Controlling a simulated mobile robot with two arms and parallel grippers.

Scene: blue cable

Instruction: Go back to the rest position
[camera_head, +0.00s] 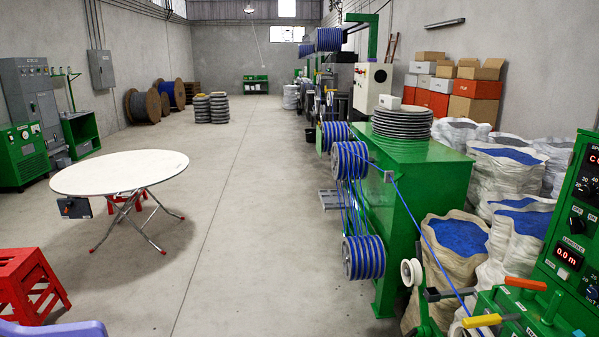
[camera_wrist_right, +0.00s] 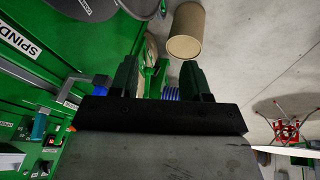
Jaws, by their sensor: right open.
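My right gripper (camera_wrist_right: 159,76) shows in the right wrist view with its two dark fingers apart. I see nothing held between them. I see neither gripper in the head view, and my left gripper is in no frame. The blue cable (camera_head: 411,212) runs in the head view from the spools on the green machine (camera_head: 421,165) down toward the lower right. A small patch of blue spool (camera_wrist_right: 171,94) shows between the fingers in the wrist view.
A green control panel (camera_head: 566,255) and levers (camera_head: 482,320) stand close at the lower right. Sacks of blue pellets (camera_head: 460,237) stand beside the machine. A round white table (camera_head: 120,172) and red stool (camera_head: 28,285) are at left. The middle floor is clear.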

